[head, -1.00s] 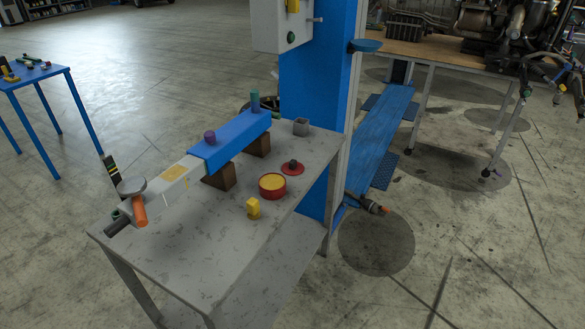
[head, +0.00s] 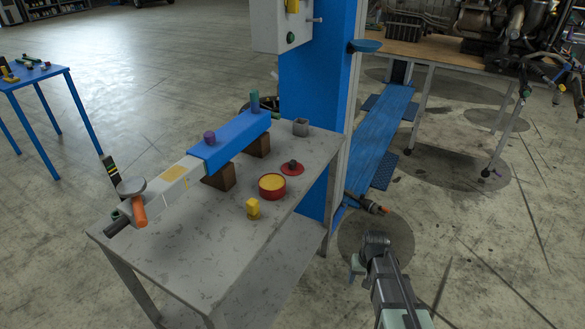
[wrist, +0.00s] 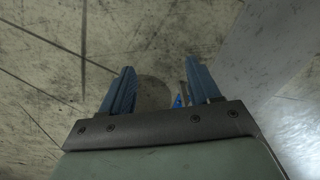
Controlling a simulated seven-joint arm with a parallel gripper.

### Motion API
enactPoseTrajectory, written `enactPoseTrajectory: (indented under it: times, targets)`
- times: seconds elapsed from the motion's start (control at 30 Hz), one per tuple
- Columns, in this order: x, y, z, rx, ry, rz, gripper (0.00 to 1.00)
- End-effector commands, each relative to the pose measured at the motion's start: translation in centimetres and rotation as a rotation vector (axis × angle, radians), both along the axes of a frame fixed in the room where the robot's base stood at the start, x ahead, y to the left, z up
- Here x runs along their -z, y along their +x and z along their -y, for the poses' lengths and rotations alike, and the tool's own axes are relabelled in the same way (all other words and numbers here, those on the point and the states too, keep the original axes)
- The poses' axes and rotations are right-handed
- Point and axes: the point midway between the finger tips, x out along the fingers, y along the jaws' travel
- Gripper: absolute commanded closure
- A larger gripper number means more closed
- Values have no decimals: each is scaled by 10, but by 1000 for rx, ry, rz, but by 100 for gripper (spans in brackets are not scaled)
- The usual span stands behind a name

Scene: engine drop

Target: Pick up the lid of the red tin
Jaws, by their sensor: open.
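The red tin (head: 272,187) stands open on the grey bench, with yellow contents showing at its top. Its lid (head: 292,169), a flat red disc with a dark knob, lies on the bench just behind and to the right of the tin, apart from it. My gripper (wrist: 160,66) is open and empty, its two blue fingers spread over the floor in the wrist view. In the head view my arm is at the lower right, off the bench's right side and well away from the lid. Neither tin nor lid shows in the wrist view.
A blue and grey beam (head: 229,142) on wooden blocks runs along the bench's left side. A small grey cup (head: 300,127) is behind the lid. A blue post (head: 318,90) rises at the bench's back right.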

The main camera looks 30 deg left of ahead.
Motion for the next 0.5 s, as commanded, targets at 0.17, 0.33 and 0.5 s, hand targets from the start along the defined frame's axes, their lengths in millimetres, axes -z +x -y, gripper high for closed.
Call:
enactPoseTrajectory:
  times: [0.17, 0.33, 0.5]
  targets:
    - [-54, 44, -56, -40, 54, 69, 38]
    - [-110, 76, -106, -85, 105, 126, 38]
    - [-173, 102, -155, -144, 156, 175, 38]
